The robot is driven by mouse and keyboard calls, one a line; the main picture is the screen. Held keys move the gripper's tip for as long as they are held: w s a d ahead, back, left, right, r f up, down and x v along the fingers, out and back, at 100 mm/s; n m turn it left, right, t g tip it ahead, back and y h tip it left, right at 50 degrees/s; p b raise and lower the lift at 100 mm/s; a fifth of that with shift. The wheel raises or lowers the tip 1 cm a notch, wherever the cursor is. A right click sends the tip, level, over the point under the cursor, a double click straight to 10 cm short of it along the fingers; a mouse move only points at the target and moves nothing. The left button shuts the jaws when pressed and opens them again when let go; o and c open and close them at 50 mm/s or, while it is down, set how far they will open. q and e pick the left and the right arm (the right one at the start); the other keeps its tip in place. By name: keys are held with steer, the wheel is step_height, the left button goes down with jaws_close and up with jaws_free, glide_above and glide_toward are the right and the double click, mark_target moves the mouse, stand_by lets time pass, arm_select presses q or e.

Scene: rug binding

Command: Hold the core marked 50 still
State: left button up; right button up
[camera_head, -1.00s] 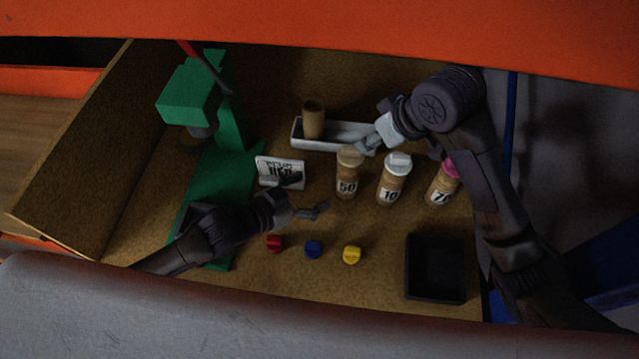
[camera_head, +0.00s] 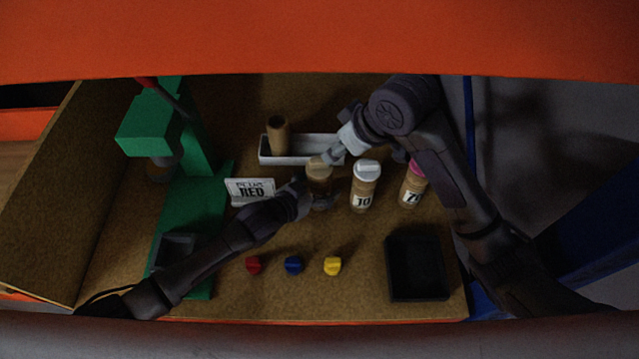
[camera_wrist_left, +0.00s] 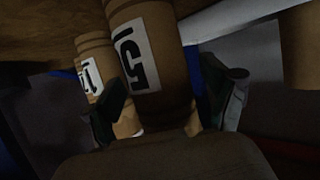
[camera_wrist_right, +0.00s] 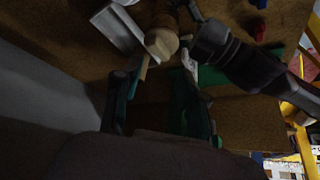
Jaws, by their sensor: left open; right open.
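The core marked 50 (camera_head: 319,174) is a brown cylinder with a tan top, standing upright on the bench left of the core marked 10 (camera_head: 364,188). My left gripper (camera_head: 318,200) is open at its lower part. In the left wrist view, the core marked 50 (camera_wrist_left: 145,50), its label partly cut off, lies between the spread fingers (camera_wrist_left: 168,95); contact cannot be told. My right gripper (camera_head: 333,152) is open just above and behind the core's top. In the right wrist view, the core's top (camera_wrist_right: 161,43) lies beyond the open fingertips.
A pink-topped core (camera_head: 413,185) stands at the right. A pale tray (camera_head: 300,150) with a plain core (camera_head: 278,135) lies behind. A sign reading RED (camera_head: 250,191) and a green machine (camera_head: 195,205) are left. Red (camera_head: 254,265), blue (camera_head: 293,265) and yellow (camera_head: 332,265) caps and a black bin (camera_head: 417,268) are in front.

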arm_select(q)
steer(key=c, duration=1.3)
arm_select(e)
steer(key=shift+o, duration=0.4)
step_height(320, 180, up, 3)
steer(key=n+g+h, duration=0.4)
steer(key=n, duration=0.5)
glide_above(319, 161)
steer(key=shift+n, duration=0.4)
step_height(319, 161, down, 11)
steer(key=shift+f, duration=0.15)
